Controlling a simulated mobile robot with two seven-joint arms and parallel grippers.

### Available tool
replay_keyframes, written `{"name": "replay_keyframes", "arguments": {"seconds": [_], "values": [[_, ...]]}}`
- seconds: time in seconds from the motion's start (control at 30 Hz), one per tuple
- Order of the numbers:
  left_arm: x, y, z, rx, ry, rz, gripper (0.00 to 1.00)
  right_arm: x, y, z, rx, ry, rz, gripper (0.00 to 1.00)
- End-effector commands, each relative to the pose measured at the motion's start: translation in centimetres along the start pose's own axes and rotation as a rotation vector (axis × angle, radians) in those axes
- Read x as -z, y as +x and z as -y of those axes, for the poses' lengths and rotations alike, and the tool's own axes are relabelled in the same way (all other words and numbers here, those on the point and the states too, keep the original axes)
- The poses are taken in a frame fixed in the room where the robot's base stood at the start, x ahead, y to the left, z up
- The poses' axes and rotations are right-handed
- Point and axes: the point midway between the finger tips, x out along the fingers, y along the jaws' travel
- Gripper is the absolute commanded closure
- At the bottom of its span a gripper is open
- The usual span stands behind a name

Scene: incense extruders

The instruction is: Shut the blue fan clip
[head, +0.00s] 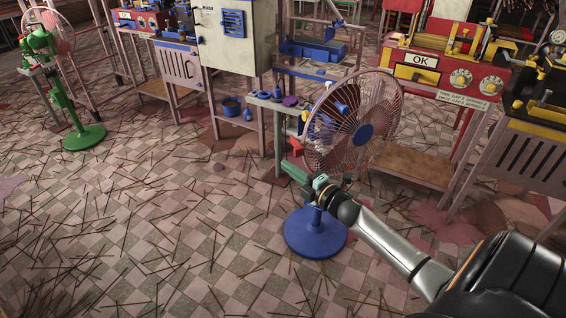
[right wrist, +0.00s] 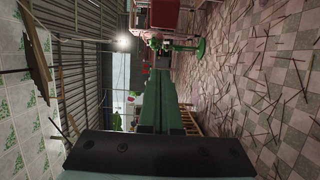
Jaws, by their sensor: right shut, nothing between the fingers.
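The blue fan (head: 362,134) stands on the tiled floor, with a round wire cage, a blue hub and a round blue base (head: 315,236). I cannot make out its clip or tell whether it is open. My right gripper (head: 290,170) has green fingers and is at the lower left of the cage, in front of the fan's stand. I cannot tell whether it touches the fan. In the right wrist view the green fingers (right wrist: 160,90) are shut with nothing between them, and the blue fan does not show. My left gripper is in neither view.
A green fan (head: 55,75) stands at the far left. Red machines (head: 455,75) on metal stands and a pale cabinet (head: 232,40) line the back. A small table (head: 275,100) with small parts stands behind the blue fan. Thin sticks litter the open floor at left.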

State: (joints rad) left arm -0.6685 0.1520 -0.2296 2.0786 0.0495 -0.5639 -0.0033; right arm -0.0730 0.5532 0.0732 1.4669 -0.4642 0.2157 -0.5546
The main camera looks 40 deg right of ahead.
Motion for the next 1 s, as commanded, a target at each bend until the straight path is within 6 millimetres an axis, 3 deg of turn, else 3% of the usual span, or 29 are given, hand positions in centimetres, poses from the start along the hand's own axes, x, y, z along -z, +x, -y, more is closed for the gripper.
{"name": "replay_keyframes", "arguments": {"seconds": [0.2,0.4,1.0], "values": [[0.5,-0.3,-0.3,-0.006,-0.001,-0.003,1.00,-0.2,-4.0,0.0,0.003,0.001,0.000,1.00],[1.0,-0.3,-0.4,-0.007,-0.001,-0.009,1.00,-0.4,-6.2,0.0,0.000,0.001,0.000,1.00],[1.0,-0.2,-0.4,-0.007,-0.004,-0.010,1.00,-0.4,-6.8,0.0,-0.001,0.000,-0.001,1.00]]}}
